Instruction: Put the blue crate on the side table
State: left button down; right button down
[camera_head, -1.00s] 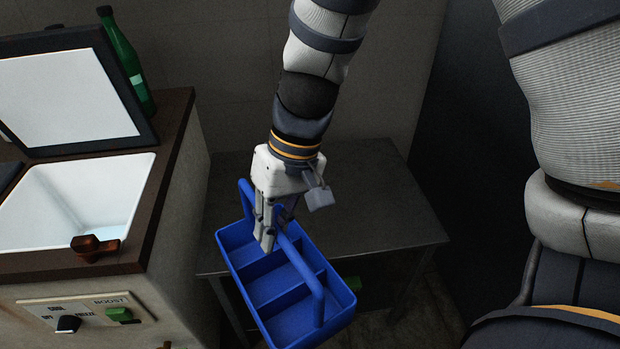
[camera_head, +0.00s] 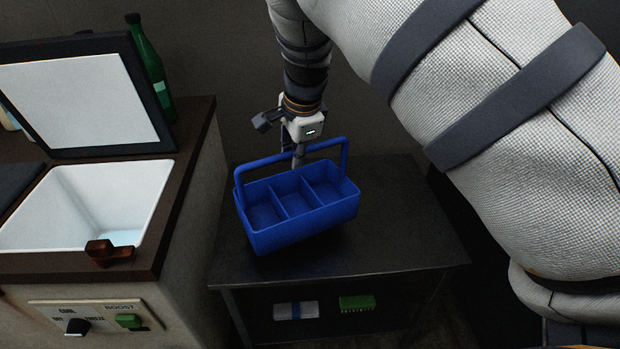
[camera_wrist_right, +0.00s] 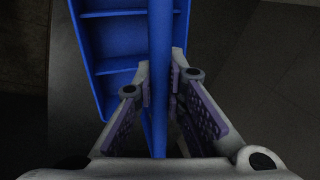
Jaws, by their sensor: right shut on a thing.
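The blue crate (camera_head: 300,222) has three compartments and a tall bar handle. In the head view it is over the side table (camera_head: 410,243), tilted a little; I cannot tell whether its bottom touches the tabletop. My right gripper (camera_head: 299,160) is shut on the crate's handle at the back. In the right wrist view the handle (camera_wrist_right: 159,60) runs between the two fingers, with the crate (camera_wrist_right: 112,48) beyond it. My left gripper is not in view.
A green bottle (camera_head: 150,70) stands behind the lid. A green brush (camera_head: 357,302) and a white-and-blue item (camera_head: 296,310) lie under the tabletop.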

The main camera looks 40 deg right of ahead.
notch_tip(320, 180, down, 5)
jog(key=shift+r, duration=0.1)
jog(key=c, duration=1.7)
grip_release()
jog(key=shift+f, duration=0.2)
jog(key=shift+o, duration=0.2)
